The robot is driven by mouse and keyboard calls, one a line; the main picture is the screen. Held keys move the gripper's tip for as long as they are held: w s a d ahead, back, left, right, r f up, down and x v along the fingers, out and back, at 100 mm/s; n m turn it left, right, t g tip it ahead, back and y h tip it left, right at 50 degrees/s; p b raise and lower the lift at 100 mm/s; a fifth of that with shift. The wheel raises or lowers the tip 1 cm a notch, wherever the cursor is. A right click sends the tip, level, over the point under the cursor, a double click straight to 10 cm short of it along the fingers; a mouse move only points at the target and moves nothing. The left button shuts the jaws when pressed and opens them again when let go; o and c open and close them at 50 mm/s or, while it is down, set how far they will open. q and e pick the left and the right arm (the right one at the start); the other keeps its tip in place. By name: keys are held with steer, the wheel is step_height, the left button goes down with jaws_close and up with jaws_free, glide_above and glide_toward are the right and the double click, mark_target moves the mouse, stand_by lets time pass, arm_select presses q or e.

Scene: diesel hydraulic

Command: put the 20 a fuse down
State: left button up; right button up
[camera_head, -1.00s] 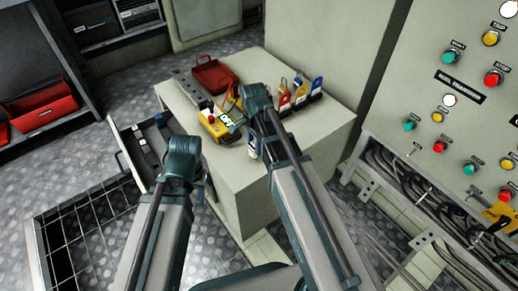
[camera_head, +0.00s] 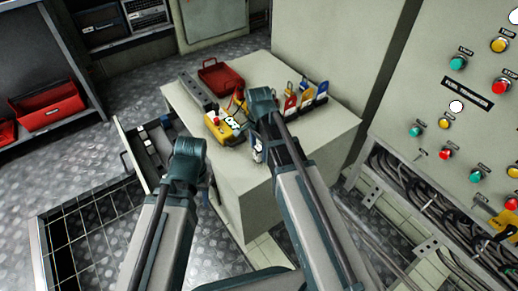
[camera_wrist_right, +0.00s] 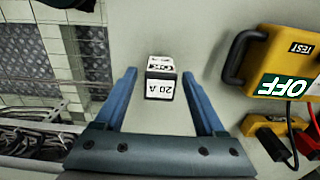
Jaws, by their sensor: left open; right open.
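The 20 A fuse (camera_wrist_right: 160,88) is a small block with a white label and dark sides, on the pale cabinet top (camera_wrist_right: 205,30) in the right wrist view. My right gripper (camera_wrist_right: 159,74) is open, with its two blue fingers on either side of the fuse and a visible gap on each side. In the head view the fuse (camera_head: 257,152) shows small near the cabinet's front edge, partly hidden by my right arm. My left gripper (camera_head: 187,150) is open and empty, in front of the cabinet's left side, near the open drawer (camera_head: 146,150).
A yellow tester marked OFF (camera_wrist_right: 285,60) with leads lies right of the fuse in the wrist view. A red tray (camera_head: 220,76) and several coloured padlocks (camera_head: 305,95) stand on the cabinet. A control panel (camera_head: 455,110) rises at right. The cabinet top's right part is clear.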

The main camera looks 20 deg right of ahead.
step_height(320, 180, up, 12)
steer(key=p, duration=1.2)
steer(key=s+a+n+h, duration=0.1)
steer(key=s+a+n, duration=0.9)
steer(key=s+n, duration=0.4)
steer(key=n, duration=0.3)
steer(key=shift+s+a+n, duration=0.15)
steer(key=shift+a+n, duration=0.1)
steer(key=shift+n, duration=0.15)
steer(key=shift+r, duration=0.15)
step_height(320, 180, up, 19)
steer(key=p, duration=1.8)
steer(key=shift+f+p, duration=0.2)
steer(key=shift+p, duration=0.1)
